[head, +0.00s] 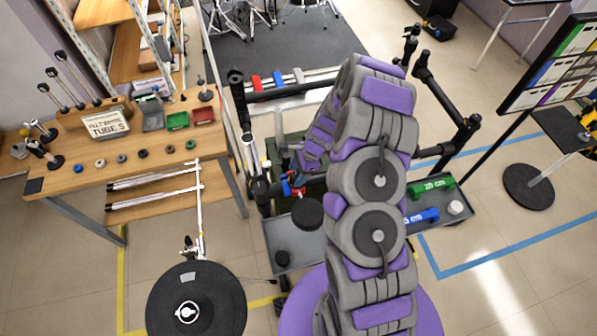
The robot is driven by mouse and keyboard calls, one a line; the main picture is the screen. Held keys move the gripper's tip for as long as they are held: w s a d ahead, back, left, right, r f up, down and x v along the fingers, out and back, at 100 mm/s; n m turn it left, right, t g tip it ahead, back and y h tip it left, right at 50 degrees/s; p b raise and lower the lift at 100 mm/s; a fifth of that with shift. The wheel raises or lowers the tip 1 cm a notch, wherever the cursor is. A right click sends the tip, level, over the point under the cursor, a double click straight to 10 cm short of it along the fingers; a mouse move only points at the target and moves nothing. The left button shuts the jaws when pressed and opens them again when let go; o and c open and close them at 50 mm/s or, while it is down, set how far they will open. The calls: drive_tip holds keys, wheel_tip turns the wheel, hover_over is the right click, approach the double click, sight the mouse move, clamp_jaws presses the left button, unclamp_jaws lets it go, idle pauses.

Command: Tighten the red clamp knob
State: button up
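A black tubular rack stands in the middle of the head view, with its left post (238,85) and right post (465,135) upright. A small red part (299,181), possibly the red clamp knob, shows low on the rack's left side, beside a small blue part (286,189). Another red piece (257,83) sits on the rear rail, in a row with a blue and a pale one. My grey and purple arm rises through the middle and folds down toward the red and blue parts. My gripper (287,160) is near them, small and partly hidden; its fingers are not clear.
A grey tray (290,255) lies left of my arm; another (440,215) at right holds green and blue cylinders. A wooden workbench (75,180) stands left. A round black drum pad (196,305) is at front left. A panel stand (528,187) stands right.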

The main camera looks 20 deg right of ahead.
drive_tip(key=shift+o, duration=0.5)
drive_tip(key=shift+d+r, duration=0.3)
drive_tip(key=v, duration=1.6)
drive_tip(key=shift+r, duration=0.35)
drive_tip(key=shift+a, duration=0.2)
drive_tip(key=s+a+r+n+g+h+b, duration=0.1)
drive_tip(key=s+a+r+n+b, duration=0.3)
drive_tip(key=s, duration=0.3)
drive_tip(key=s+a+r+n+h+b, duration=0.1)
drive_tip(key=s+a+r+n, duration=0.35)
drive_tip(key=s, duration=0.25)
drive_tip(key=s+d+n+h+b, duration=0.1)
drive_tip(key=s+n+b, duration=0.4)
drive_tip(key=s, duration=1.5)
drive_tip(key=n+h, duration=0.1)
drive_tip(key=n, duration=0.3)
drive_tip(key=shift+s+d+g+h+b, duration=0.15)
drive_tip(key=shift+s+g+h+b, duration=0.15)
drive_tip(key=shift+g, duration=0.1)
